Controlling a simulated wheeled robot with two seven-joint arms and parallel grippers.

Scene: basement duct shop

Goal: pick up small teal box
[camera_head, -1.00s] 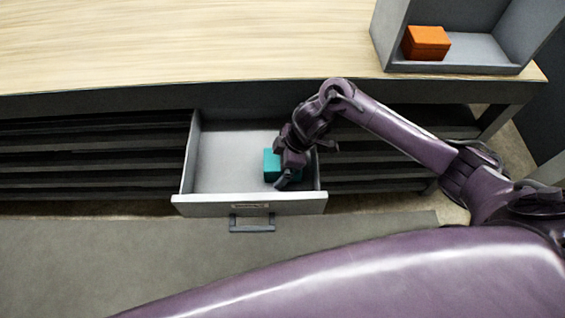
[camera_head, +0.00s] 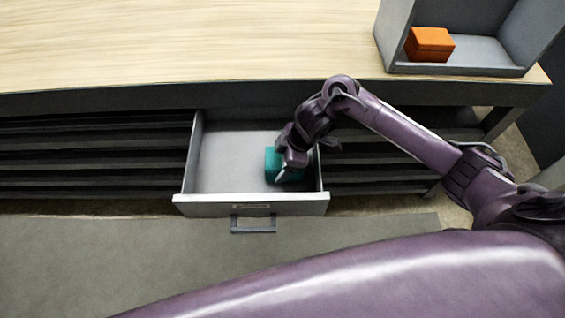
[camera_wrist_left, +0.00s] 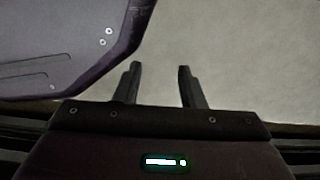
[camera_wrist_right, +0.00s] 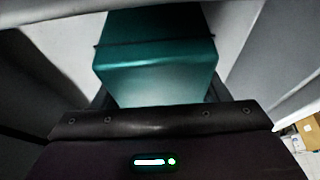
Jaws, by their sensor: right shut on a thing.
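The small teal box (camera_head: 271,163) is in the open drawer (camera_head: 225,165), near its right side. My right gripper (camera_head: 285,172) reaches down into the drawer and is shut on the box. In the right wrist view the teal box (camera_wrist_right: 155,62) fills the space between the fingers, which are mostly hidden beside it. I cannot tell whether the box touches the drawer floor. My left gripper (camera_wrist_left: 159,72) shows only in the left wrist view; its fingers are apart with nothing between them, above a grey floor.
The drawer has a dark handle (camera_head: 253,224) at its front. Above is a wooden worktop (camera_head: 180,45) with a grey open bin (camera_head: 455,70) holding an orange box (camera_head: 429,44). The drawer's left part is bare. Its right wall is close to my right gripper.

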